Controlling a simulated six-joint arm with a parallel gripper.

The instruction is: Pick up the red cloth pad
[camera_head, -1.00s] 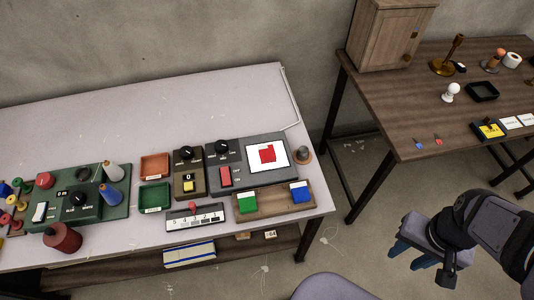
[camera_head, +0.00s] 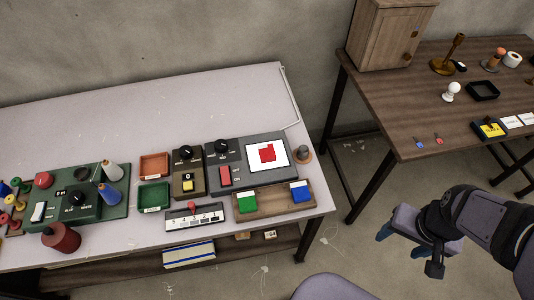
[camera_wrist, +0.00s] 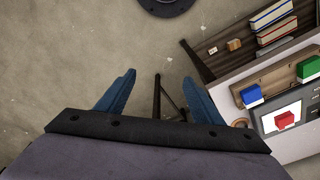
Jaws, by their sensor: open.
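The red cloth pad (camera_head: 267,153) lies on a white square on the grey device at the right end of the light table. It also shows in the wrist view (camera_wrist: 286,119), at the right edge on its white square. My gripper (camera_head: 402,245) is over the floor, to the right of the light table and well apart from the pad. In the wrist view its two blue fingers (camera_wrist: 160,98) are spread wide with only floor and a dark table leg between them. Nothing is held.
A wooden tray (camera_head: 272,202) with a green block (camera_head: 247,202) and a blue block (camera_head: 300,192) stands in front of the device. A dark wooden table (camera_head: 425,110) stands at the right. The light table's back is clear.

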